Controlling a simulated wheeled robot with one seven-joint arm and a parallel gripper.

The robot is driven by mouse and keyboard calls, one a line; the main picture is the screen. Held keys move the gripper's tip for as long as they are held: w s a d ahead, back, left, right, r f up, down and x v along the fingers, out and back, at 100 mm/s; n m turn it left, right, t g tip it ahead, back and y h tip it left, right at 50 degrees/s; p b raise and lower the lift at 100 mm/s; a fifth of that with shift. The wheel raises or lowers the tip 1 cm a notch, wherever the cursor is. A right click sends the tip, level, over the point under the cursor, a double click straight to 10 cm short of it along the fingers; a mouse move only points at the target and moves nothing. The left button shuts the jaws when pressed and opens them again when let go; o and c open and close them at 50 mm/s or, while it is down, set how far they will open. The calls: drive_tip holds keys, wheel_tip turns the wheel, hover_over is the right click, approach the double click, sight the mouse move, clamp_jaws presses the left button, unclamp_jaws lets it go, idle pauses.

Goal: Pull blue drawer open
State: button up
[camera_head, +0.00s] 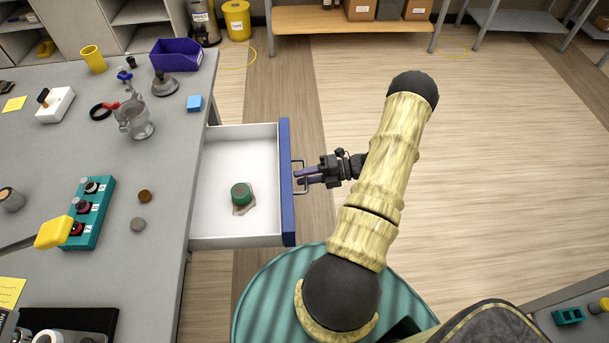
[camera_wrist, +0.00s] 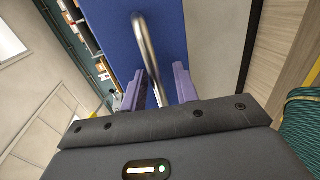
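The blue drawer (camera_head: 287,205) stands pulled out from the grey bench, its white inside showing. Its metal handle (camera_head: 304,163) is on the blue front, and it also shows in the wrist view (camera_wrist: 147,42). My gripper (camera_head: 308,175) is at the handle, with its two purple fingers pointing at the blue front. In the wrist view the fingers (camera_wrist: 158,85) stand on either side of the handle bar, with a visible gap between them. The bar lies nearer the left finger; whether it touches is unclear.
A green-topped object (camera_head: 241,194) lies in the drawer. Floor to the right is clear.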

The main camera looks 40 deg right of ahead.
drive_tip(key=shift+d+r, duration=0.1)
drive_tip(key=b+v, duration=0.3)
drive_tip(key=v, duration=1.4)
drive_tip(key=shift+s, duration=0.1)
